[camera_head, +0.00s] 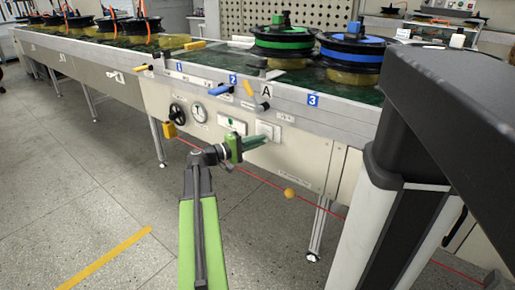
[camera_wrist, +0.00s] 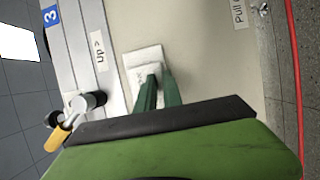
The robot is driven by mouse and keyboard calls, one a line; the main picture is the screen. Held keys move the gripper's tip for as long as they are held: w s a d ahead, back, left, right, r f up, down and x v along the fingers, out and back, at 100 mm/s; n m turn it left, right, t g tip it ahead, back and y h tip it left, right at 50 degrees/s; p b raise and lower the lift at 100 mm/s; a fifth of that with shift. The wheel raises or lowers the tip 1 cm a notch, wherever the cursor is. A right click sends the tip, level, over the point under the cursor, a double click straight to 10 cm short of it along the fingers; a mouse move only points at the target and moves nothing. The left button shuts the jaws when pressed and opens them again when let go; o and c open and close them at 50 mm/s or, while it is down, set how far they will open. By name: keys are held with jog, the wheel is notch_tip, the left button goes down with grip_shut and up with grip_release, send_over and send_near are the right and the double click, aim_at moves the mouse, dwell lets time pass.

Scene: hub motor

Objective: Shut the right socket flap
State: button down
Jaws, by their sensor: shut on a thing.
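The white socket plate (camera_head: 264,127) sits on the beige front panel of the bench, below the letter A label. It also shows in the wrist view (camera_wrist: 137,62), just ahead of my fingertips. My gripper (camera_head: 272,136) reaches to the plate's right part. In the wrist view, my two green fingers (camera_wrist: 159,72) are close together at the plate, with the right socket flap between their tips. The flap itself is mostly hidden by the fingers, so its angle cannot be told. The lower part of the plate is hidden behind my gripper body.
A lever with an orange handle (camera_wrist: 58,138) juts from the bench rail near my gripper. A red line (camera_wrist: 294,80) runs below. The floor in front is clear.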

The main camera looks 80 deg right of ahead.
jog(key=c, duration=1.5)
grip_release()
jog(key=v, duration=1.7)
jog(key=shift+w+a+r, duration=0.1)
jog(key=shift+a, duration=0.1)
